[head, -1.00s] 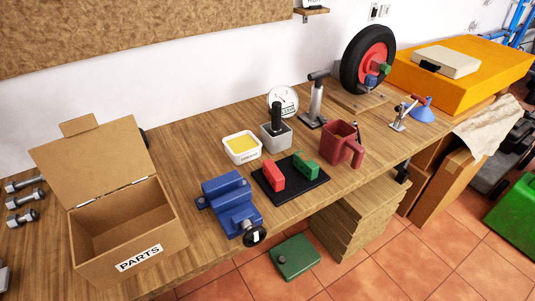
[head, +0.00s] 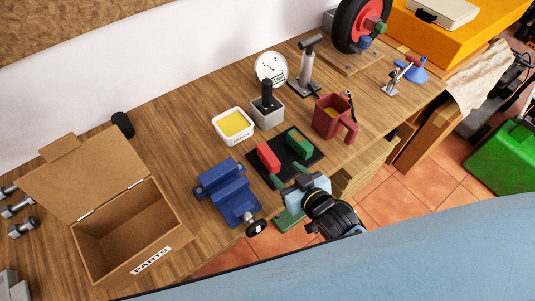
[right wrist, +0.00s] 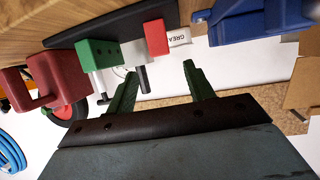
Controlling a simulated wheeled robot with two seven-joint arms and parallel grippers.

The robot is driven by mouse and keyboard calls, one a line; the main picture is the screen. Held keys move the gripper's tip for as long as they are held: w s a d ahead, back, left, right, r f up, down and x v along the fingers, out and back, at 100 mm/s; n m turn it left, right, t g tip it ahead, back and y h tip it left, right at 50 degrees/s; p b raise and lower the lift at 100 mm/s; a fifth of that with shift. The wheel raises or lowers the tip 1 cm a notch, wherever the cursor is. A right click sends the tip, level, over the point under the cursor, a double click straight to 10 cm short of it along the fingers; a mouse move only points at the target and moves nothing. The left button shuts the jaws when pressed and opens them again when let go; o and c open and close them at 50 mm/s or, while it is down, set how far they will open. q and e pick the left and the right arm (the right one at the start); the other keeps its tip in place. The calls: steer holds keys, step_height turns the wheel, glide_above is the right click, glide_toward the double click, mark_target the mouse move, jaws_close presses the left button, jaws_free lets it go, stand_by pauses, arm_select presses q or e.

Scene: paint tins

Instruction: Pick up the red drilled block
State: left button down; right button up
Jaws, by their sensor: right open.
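The red block (head: 268,157) lies on the left part of a black mat (head: 314,152), beside the green block (head: 299,144). My right gripper (head: 288,175) is open and empty at the mat's front edge, just in front of the red block. In the right wrist view the red block (right wrist: 156,38) shows beyond the gap between the fingertips (right wrist: 160,70), apart from both. The green block (right wrist: 98,53) there shows small holes; I cannot make out holes in the red one. My left gripper is not in view.
A blue vise (head: 228,190) stands left of the mat. A white tub (head: 232,126), a grey box (head: 267,114) with a black handle and a red mug (head: 333,117) surround it. A cardboard parts box (head: 130,225) is at the left.

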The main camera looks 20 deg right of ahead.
mark_target(270, 157)
steer(key=x, duration=0.5)
steer(key=shift+r+b+x, duration=0.1)
steer(key=shift+b+x, duration=0.1)
steer(key=shift+x, duration=1.2)
steer(key=shift+r+b+x, duration=0.15)
steer(key=shift+x, duration=1.25)
steer(key=shift+a, duration=0.15)
steer(key=shift+w, duration=0.1)
jaws_close()
